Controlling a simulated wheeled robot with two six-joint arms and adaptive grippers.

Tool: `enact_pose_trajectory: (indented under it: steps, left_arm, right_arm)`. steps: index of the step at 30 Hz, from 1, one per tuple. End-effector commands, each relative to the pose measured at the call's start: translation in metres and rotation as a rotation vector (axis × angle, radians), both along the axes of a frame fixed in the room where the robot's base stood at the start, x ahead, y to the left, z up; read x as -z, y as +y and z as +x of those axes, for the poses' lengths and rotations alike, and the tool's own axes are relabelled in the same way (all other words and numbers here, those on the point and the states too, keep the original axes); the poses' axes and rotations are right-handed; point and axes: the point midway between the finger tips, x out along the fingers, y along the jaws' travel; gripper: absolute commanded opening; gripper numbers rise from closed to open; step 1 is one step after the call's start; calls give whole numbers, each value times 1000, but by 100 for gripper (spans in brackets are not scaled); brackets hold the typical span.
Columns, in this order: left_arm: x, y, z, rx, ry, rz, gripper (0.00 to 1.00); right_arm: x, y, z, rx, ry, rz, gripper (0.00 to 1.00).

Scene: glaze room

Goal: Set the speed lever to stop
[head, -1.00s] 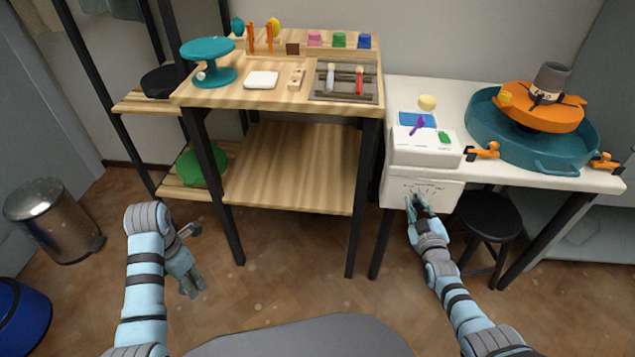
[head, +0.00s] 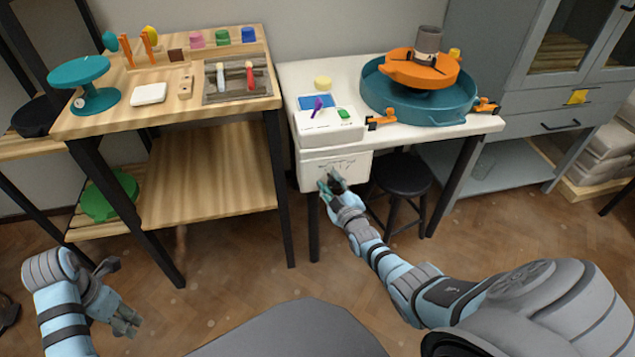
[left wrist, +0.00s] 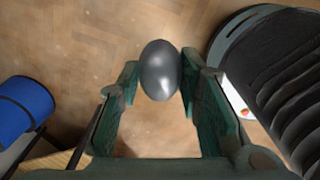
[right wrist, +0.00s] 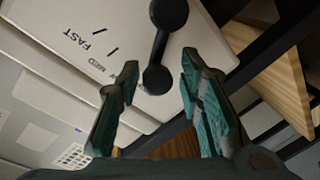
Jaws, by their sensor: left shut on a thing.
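The speed lever (right wrist: 160,45) is a black bar with rounded ends, on a white panel (right wrist: 196,50) marked FAST and MED beside short tick lines. My right gripper (right wrist: 155,85) is open, with the lever's near end between or just beyond its fingertips; I cannot tell if they touch. In the head view my right gripper (head: 330,181) is at the front of the white box (head: 335,165) under the table's edge and hides most of the lever. My left gripper (head: 126,322) hangs low over the floor, shut on a dark grey egg-shaped thing (left wrist: 160,70).
The white table (head: 450,122) bears a teal basin (head: 425,108) with an orange wheel piece, and a box with a purple handle (head: 317,107). A black stool (head: 402,172) stands under it. A wooden workbench (head: 205,170) is at left. The floor in front is clear.

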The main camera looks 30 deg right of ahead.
Motion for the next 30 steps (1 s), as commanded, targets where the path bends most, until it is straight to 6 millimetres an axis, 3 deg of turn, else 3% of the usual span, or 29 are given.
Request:
enact_pose_trajectory:
  steps: [9,13,17,24,30]
  left_arm:
    - [0,0,0,0,0,0,10]
    - [0,0,0,0,0,0,10]
    - [0,0,0,0,0,0,10]
    - [0,0,0,0,0,0,10]
    - [0,0,0,0,0,0,10]
  right_arm:
    - [-1,-1,0,1,-2,-1,41]
    - [-1,0,-10,4,-4,-1,41]
    - [-4,7,-31,-1,-3,0,41]
    - [-9,22,-95,-3,1,1,41]
    - [-12,27,-116,-1,-1,0,41]
